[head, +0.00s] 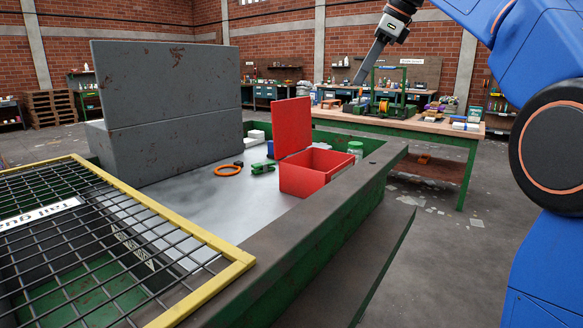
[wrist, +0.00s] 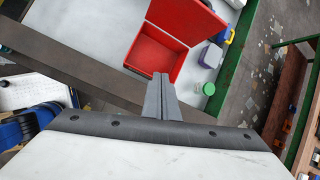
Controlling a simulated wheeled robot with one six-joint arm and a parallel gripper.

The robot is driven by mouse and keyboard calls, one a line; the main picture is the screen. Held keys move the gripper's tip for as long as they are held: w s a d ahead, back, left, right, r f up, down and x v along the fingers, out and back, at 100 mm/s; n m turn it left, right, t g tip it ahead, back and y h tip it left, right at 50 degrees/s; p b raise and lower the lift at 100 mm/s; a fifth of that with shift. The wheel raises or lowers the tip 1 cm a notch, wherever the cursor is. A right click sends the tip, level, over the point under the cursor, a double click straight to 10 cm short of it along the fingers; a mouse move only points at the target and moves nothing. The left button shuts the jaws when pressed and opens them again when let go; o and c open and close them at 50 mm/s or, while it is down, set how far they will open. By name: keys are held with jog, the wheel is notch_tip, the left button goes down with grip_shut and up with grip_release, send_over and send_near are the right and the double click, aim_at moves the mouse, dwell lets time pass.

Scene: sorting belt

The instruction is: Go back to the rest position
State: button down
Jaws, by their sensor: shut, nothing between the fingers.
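My gripper (head: 369,66) is raised at the upper right of the head view, above and apart from the belt surface. In the wrist view its fingers (wrist: 161,82) are together with nothing between them. They overlap the near edge of an open red box (wrist: 156,55) in that picture, with the box lying below. In the head view the red box (head: 302,180) stands on the grey belt surface (head: 190,205) with its lid up, and I see nothing in it.
An orange ring (head: 228,170), a green part (head: 262,168) and a jar (head: 355,149) lie near the box. A grey metal housing (head: 170,120) and a yellow-framed mesh guard (head: 215,247) stand left. A workbench (head: 440,127) is behind. The air around my gripper looks clear.

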jog(key=s+d+f+n+h, duration=0.1)
jog(key=s+d+f+n, duration=0.2)
jog(key=s+f+n, duration=0.4)
jog(key=s+d+f+n+h, duration=0.2)
jog(key=s+d+f+n, duration=0.2)
jog(key=s+f, duration=1.4)
jog(key=s+d+f+n+h, duration=0.1)
jog(key=s+d+f+n, duration=0.3)
jog(key=s+f+n, duration=0.6)
jog(key=s+f, duration=0.3)
jog(key=f, duration=0.7)
jog(key=shift+s+t, duration=0.2)
jog(key=shift+t, duration=0.2)
